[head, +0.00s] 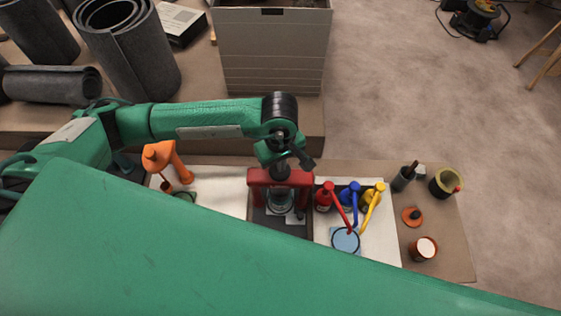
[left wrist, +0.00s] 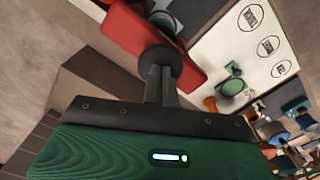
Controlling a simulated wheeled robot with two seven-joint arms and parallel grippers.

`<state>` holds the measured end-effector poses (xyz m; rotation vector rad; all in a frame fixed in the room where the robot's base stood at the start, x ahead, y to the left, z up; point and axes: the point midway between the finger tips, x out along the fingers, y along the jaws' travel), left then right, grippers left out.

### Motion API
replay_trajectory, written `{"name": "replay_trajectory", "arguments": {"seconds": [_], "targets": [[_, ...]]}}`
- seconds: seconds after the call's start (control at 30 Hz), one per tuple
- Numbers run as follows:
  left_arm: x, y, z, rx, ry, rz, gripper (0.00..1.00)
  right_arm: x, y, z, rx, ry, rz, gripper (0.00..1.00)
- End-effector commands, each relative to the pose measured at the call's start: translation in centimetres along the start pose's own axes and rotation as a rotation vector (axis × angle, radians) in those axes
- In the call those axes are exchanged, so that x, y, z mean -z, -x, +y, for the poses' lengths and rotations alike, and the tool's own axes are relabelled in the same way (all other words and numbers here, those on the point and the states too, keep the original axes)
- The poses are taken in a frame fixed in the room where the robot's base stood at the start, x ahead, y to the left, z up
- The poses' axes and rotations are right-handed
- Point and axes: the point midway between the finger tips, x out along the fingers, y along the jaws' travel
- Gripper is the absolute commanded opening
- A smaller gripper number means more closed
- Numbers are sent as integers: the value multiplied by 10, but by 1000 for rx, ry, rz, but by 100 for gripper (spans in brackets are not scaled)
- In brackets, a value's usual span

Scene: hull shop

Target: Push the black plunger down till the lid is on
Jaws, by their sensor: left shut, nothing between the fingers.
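The red press (head: 260,184) stands on a dark base near the middle of the bench. Its black plunger (head: 281,171) rises from the red crossbeam. A glassy round container (head: 279,202) sits under the beam; I cannot tell how its lid sits. My left gripper (head: 282,158) is shut and empty, right above the plunger. In the left wrist view, the shut fingers (left wrist: 160,76) point at the round black plunger top (left wrist: 158,60) and appear to meet it; contact is uncertain. The red beam (left wrist: 128,28) also shows there. My right gripper is not in view.
Red (head: 324,198), blue (head: 348,194) and yellow (head: 373,197) pump bottles stand close right of the press, by a light-blue round dish (head: 345,240). An orange lamp-like object (head: 160,156) stands left. A large grey box (head: 271,45) stands behind. My green arm covers the foreground.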

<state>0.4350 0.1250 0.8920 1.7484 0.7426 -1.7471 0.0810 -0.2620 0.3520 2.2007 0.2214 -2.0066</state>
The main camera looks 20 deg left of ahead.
Motion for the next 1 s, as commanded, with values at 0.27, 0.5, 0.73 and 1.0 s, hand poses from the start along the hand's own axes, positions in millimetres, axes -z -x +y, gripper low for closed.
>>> {"name": "replay_trajectory", "arguments": {"seconds": [0.27, 0.5, 0.73, 1.0], "targets": [[0, -2, 0, 1, 0, -1, 0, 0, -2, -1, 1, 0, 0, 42], [0, -4, -1, 2, 0, -1, 0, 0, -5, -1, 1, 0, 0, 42], [0, -6, -1, 2, 0, -1, 0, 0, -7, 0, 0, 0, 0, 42], [0, -8, -1, 2, -1, -1, 0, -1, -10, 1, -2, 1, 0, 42]]}}
